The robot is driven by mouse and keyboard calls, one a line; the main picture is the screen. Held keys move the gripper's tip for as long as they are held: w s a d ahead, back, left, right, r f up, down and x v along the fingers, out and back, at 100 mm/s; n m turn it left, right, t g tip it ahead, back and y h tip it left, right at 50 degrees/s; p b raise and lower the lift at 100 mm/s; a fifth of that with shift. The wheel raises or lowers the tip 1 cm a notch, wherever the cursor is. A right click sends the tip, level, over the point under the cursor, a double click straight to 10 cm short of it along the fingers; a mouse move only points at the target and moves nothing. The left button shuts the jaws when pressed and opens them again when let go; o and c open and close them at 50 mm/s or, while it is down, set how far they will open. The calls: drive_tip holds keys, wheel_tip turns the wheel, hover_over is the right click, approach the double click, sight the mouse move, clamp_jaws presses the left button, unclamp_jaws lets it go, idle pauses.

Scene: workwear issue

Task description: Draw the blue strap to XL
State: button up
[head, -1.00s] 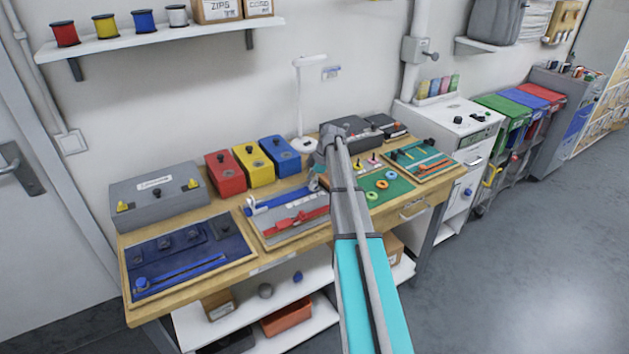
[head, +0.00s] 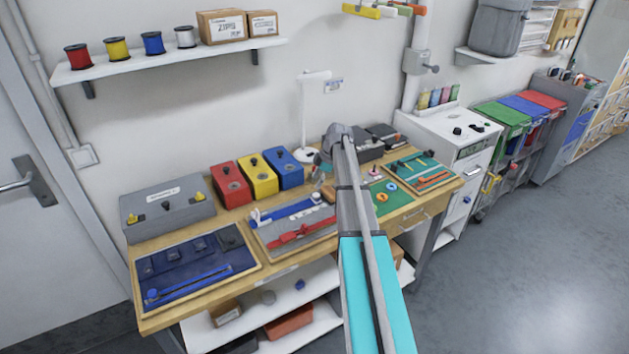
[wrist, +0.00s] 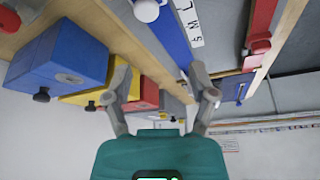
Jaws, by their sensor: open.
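The blue strap (head: 288,213) lies along the far side of a grey board in the middle of the bench. A white knob (wrist: 147,9) is at the strap's upper left there. My gripper (wrist: 160,86) is open with nothing between its fingers, apart from the knob. In the head view my arm hides most of the gripper, above the board's right end.
A red strap (head: 300,234) lies on the same board, nearer the front. Red (head: 231,184), yellow (head: 258,176) and blue (head: 284,168) boxes stand behind it. A dark blue mat (head: 215,255) lies left, a green board (head: 376,202) right. A white lamp (head: 304,115) stands at the back.

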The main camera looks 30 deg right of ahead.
drive_tip(key=p+v, duration=0.5)
drive_tip(key=v, duration=0.1)
drive_tip(key=shift+r, duration=0.2)
idle(0.7)
drive_tip(key=s+a+m+h, duration=0.2)
drive_tip(key=s+a+m, duration=0.5)
drive_tip(key=s+a, duration=0.5)
drive_tip(key=s+a+f+m+g+h, duration=0.1)
drive_tip(key=s+a+m, duration=0.5)
drive_tip(key=s+a, duration=0.6)
drive_tip(key=a+h, duration=0.1)
drive_tip(key=a, duration=0.6)
drive_tip(key=shift+a+f+m+g, duration=0.25)
drive_tip(key=shift+m+g, duration=0.05)
drive_tip(key=shift+m, duration=0.1)
idle(1.4)
